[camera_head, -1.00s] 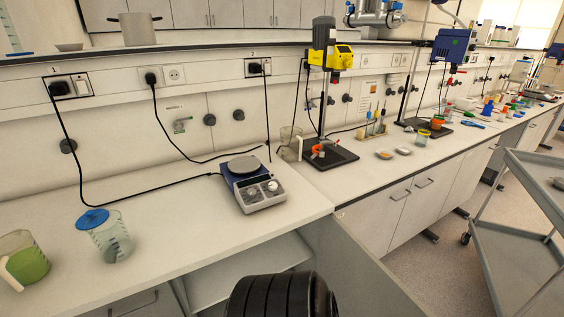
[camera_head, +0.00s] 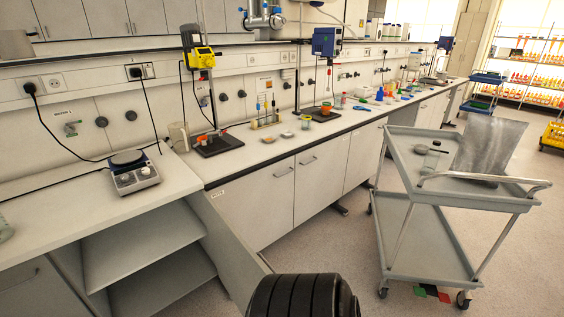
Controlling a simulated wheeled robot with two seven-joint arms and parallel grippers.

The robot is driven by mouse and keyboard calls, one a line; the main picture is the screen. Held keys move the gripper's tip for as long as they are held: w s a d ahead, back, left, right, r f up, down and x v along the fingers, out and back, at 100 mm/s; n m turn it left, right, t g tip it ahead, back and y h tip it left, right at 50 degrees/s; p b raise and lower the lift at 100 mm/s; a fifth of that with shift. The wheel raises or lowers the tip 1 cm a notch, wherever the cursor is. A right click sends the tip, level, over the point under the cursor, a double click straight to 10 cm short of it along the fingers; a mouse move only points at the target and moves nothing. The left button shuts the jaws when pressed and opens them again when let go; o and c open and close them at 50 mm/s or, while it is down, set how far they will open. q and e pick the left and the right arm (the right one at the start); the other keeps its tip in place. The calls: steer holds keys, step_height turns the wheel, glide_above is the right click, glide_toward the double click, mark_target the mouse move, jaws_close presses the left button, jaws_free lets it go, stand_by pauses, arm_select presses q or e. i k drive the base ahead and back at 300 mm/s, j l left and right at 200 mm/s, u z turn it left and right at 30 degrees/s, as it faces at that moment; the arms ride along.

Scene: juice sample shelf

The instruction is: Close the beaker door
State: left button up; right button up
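An open lower cabinet (camera_head: 150,236) with bare shelves sits under the left counter in the head view. Its grey door (camera_head: 226,236) stands swung out from the cabinet's right side, seen at a steep angle, and its lower end runs behind the black ribbed part of my body at the bottom. Only the edge of a clear beaker (camera_head: 5,229) shows at the left border, on the counter. Neither of my grippers is in view.
A grey two-tier cart (camera_head: 408,140) stands on the floor at the right. A hotplate stirrer (camera_head: 131,172) sits on the left counter. Closed cabinet doors (camera_head: 266,205) continue along the bench. Floor (camera_head: 335,240) is clear between door and cart.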

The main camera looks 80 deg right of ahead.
mark_target(240, 269)
steer(key=k+l+z, duration=0.15)
steer(key=l, duration=0.25)
steer(key=k+l+z, duration=0.15)
steer(key=l, duration=0.25)
steer(key=k+l+z, duration=0.15)
steer(key=l, duration=0.25)
steer(key=l+z, duration=0.2)
steer(key=l, duration=0.2)
steer(key=k+l, duration=0.05)
